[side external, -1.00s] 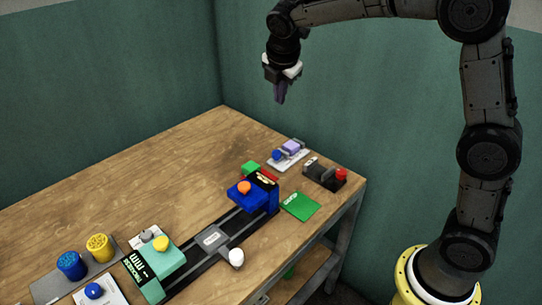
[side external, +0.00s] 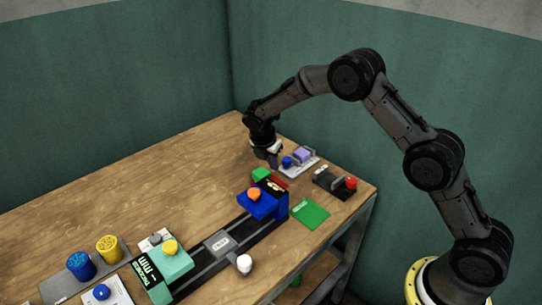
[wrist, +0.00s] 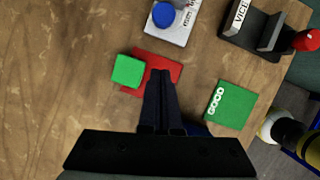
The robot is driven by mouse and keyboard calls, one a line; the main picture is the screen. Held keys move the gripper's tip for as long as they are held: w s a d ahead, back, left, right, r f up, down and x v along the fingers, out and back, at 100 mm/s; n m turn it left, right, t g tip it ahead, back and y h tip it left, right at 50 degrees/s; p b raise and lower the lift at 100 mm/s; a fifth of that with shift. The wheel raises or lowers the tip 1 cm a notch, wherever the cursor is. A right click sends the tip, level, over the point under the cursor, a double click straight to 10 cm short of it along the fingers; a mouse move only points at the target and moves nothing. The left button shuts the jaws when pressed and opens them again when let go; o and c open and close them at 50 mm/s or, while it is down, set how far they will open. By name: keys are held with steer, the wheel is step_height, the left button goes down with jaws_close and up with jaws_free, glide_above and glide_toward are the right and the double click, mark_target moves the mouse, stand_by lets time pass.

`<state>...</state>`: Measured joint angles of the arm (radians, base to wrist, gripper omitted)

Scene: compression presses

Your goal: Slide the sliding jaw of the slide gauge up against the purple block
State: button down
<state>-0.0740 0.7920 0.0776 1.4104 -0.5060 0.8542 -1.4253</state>
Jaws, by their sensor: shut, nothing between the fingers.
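The slide gauge lies along the table's front in the side view, with a dark rail (side external: 235,252). I cannot tell for certain which one slides. The purple block (side external: 303,155) sits on a pale plate beyond the gauge. My gripper (side external: 267,161) is shut and empty, low over the table left of that plate. In the wrist view my fingertips (wrist: 160,75) are together over a red pad.
A green cube (wrist: 127,70) sits by the red pad (wrist: 170,65). A green "GOOD" pad (wrist: 230,104) and a dark vice (wrist: 255,28) are to the right. A grey labelled block (side external: 219,243) and white knob (side external: 244,263) are mid-gauge. Blue and yellow cylinders (side external: 109,249) stand left. The table's back left is clear.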

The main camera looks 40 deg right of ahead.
mark_target(284, 171)
steer(key=x, duration=0.3)
steer(key=shift+d+f, duration=0.15)
steer(key=shift+f, duration=0.15)
steer(key=shift+w+d, duration=0.15)
steer(key=shift+d, duration=0.45)
steer(key=shift+w+d, duration=0.15)
steer(key=shift+d, duration=0.4)
steer(key=shift+w+d+r, duration=0.1)
steer(key=shift+w+d, duration=0.15)
steer(key=shift+d, duration=0.5)
